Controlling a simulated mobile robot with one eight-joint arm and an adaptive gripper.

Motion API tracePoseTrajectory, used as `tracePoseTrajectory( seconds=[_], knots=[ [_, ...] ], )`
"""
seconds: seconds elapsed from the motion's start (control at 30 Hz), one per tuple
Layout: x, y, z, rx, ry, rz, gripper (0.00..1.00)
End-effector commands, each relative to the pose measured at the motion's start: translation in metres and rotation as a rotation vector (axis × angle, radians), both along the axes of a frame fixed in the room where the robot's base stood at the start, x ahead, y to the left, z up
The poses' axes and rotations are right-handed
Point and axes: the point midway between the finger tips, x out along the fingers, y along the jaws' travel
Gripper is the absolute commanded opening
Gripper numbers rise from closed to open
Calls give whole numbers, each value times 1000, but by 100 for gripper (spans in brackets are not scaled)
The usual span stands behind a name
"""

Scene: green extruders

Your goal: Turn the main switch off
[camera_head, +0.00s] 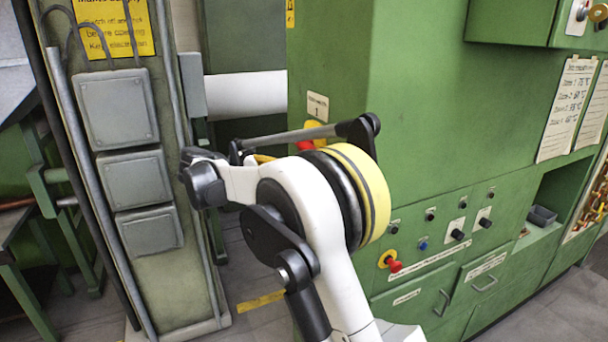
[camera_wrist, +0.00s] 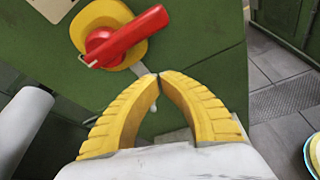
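My arm hides most of the gripper in the head view.
The green cabinet (camera_head: 420,130) fills the right side, with a red push button (camera_head: 395,267), knobs and drawers low down. A post with grey boxes (camera_head: 115,108) stands at left. A white roller (camera_head: 245,93) lies between. It also appears at left in the wrist view (camera_wrist: 22,125).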

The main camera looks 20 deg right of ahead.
Motion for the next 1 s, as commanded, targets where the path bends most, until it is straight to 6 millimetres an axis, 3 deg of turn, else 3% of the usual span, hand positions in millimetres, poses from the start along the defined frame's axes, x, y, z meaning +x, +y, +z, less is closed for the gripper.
tracePoseTrajectory(
  seconds=[0.13,0.33,0.87,1.0],
  knots=[
    [0,27,10,1,1,2,0],
    [0,45,15,1,0,0,0],
    [-1,46,15,4,-2,0,0],
    [-14,38,7,67,-45,1,0]
  ],
)
